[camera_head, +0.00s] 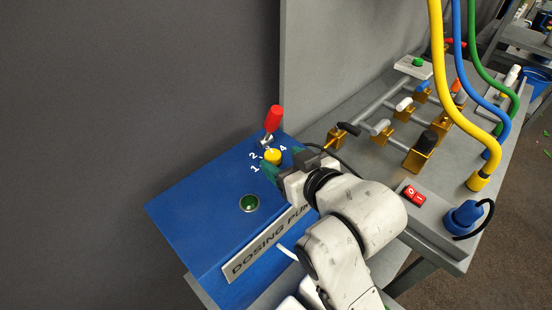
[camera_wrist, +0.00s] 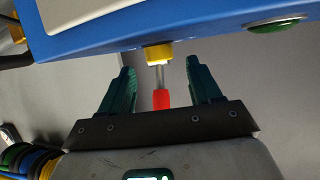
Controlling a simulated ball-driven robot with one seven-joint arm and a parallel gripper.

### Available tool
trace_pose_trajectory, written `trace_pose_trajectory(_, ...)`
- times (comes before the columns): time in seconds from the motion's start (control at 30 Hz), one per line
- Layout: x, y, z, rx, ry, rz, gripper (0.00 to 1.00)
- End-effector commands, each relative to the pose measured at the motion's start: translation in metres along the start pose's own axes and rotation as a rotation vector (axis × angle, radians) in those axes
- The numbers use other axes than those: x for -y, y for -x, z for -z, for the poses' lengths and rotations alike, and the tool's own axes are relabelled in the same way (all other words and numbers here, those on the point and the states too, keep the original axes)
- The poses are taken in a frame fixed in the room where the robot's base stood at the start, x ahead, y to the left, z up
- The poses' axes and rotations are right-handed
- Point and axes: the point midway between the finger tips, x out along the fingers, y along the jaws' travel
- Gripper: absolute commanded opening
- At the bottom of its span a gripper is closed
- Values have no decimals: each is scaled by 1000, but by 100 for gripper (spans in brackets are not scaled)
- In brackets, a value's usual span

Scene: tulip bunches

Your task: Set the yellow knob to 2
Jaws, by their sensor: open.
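The yellow knob (camera_head: 273,156) sits on top of the blue dosing pump box (camera_head: 185,205). White marks 1, 2 and 4 show around it; another mark is partly hidden by the red-tipped lever, and I cannot tell where the knob points. My gripper (camera_head: 283,161) is at the knob, with its green fingers open on either side.
The red-tipped lever (camera_head: 273,118) stands just behind the knob. A green button (camera_head: 249,203) is on the box nearer the front. A grey table to the right carries pipes, brass valves, a red switch (camera_head: 415,196), a blue plug (camera_head: 463,216) and coloured hoses.

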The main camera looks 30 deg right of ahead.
Motion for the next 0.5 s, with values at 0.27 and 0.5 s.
trace_pose_trajectory(0.27, 0, -33, 1, 0, 0, 0, 63)
trace_pose_trajectory(0.5, 0, -38, 0, 0, 0, 0, 63)
